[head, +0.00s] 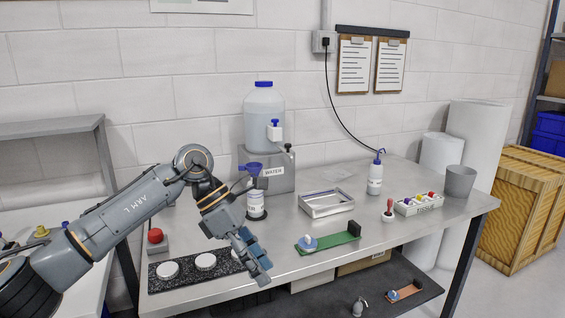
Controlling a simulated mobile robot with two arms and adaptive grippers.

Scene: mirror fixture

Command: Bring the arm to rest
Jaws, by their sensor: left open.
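My left arm, marked "ARM L", reaches in from the left and bends down at the elbow. My left gripper (257,263) points down and to the right over the front of the metal table (395,223). Its jaws are open and I see nothing held between them. It covers part of the dark speckled tray (160,285) with white round pieces. My right gripper is out of view.
A green board (333,242) with a blue-white knob lies right of the gripper. Behind stand a metal frame (326,202), a water jug (264,115) on its stand and a wash bottle (375,178). A red button (155,236) is at left.

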